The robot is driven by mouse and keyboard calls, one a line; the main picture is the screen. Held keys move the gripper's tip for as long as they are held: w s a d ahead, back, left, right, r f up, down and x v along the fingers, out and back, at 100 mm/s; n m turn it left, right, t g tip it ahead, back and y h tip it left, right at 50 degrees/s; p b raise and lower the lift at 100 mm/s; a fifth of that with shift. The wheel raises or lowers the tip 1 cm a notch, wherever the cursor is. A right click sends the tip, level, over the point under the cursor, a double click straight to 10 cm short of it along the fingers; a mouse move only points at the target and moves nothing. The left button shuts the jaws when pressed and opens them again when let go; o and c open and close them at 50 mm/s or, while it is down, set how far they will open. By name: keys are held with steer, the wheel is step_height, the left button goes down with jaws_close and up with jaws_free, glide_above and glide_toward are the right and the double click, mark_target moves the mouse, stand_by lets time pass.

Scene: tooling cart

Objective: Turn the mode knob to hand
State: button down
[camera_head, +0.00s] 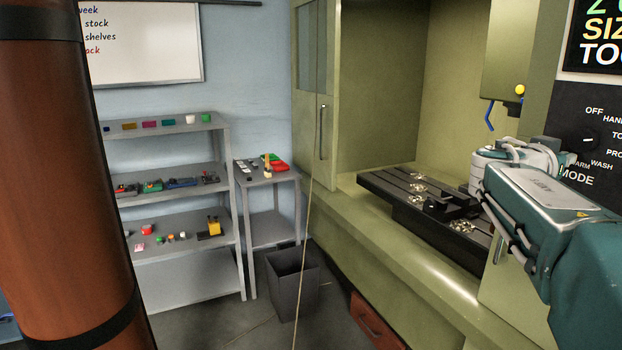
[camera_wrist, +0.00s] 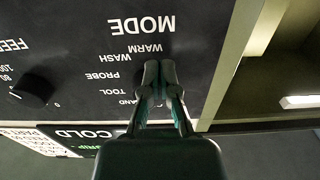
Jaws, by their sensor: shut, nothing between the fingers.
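The mode knob (camera_head: 588,141) is a dark knob on the black control panel, with a small pale mark, partly behind my arm in the head view. Labels OFF, HAND, WASH, WARM and MODE show around it; others are cut off. In the wrist view the panel (camera_wrist: 195,50) is upside down. My gripper (camera_wrist: 160,70) is shut and empty, its fingertips over the panel where the knob lies, below the MODE lettering. The fingers hide the knob there, so I cannot tell whether they touch it. HAND is partly covered in that view.
A second dark knob (camera_wrist: 35,86), marked FEED, is on the same panel. The olive machine (camera_head: 430,80) is open, with a black slotted table (camera_head: 385,186) inside. Shelves (camera_head: 175,206) with small parts and a grey bin (camera_head: 293,285) stand at left. A brown column (camera_head: 60,180) blocks the far left.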

steer(key=shift+s+r, duration=0.1)
steer(key=shift+r, duration=0.3)
stand_by(0.7)
steer(key=shift+s+d+f, duration=0.1)
steer(key=shift+s+d, duration=0.15)
steer(key=shift+s, duration=0.3)
steer(key=shift+f, duration=0.4)
steer(key=v, duration=0.6)
stand_by(0.3)
